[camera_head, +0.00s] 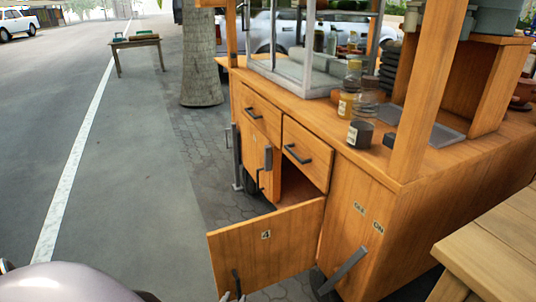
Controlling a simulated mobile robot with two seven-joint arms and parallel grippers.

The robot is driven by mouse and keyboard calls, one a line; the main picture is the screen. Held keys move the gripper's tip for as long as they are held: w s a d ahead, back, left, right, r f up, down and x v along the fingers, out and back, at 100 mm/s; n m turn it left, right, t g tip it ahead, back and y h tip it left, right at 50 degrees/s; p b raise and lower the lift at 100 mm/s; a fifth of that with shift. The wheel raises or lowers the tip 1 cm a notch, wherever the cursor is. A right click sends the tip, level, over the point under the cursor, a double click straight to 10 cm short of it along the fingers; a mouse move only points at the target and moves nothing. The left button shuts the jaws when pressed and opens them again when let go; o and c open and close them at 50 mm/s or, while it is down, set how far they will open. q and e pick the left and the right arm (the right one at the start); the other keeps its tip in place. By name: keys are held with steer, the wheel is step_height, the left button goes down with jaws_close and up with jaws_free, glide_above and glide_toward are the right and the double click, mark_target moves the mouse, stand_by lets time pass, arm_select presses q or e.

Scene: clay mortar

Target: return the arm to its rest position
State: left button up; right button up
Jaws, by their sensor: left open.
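The fingertips of my left gripper (233,297) show at the bottom edge of the head view. They are open, close to the dark handle (236,284) at the bottom of an open cabinet door (266,251) labelled 4. Whether they touch the handle cannot be told. Most of the gripper and the left arm is hidden or cut off by the frame. My right gripper is not in view.
The open door sticks out from a wooden food cart (345,215) with drawers (306,153), jars (360,134) and a glass case. A wooden table edge (495,245) is at lower right. A tree trunk (201,60) stands behind.

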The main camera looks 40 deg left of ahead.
arm_select(q)
steer(key=shift+r, duration=0.1)
steer(key=s+d+r+m+g+h, duration=0.25)
steer(key=d+r+m+h, duration=0.25)
steer(key=d+r, duration=0.3)
steer(key=s+d+r+m+g, duration=0.1)
steer(key=s+d+r+g, duration=0.25)
steer(key=s+r, duration=0.35)
steer(key=s+d+r+m+g, duration=0.1)
steer(key=s+d+r+g, duration=0.25)
steer(key=s+r, duration=0.3)
steer(key=w+d+f+t+h, duration=0.3)
steer(key=w+d+f+t, duration=0.25)
steer(key=f+t, duration=0.2)
step_height(320, 180, up, 15)
steer(key=a+p, duration=0.2)
steer(key=p, duration=1.5)
steer(key=shift+a+f, duration=0.1)
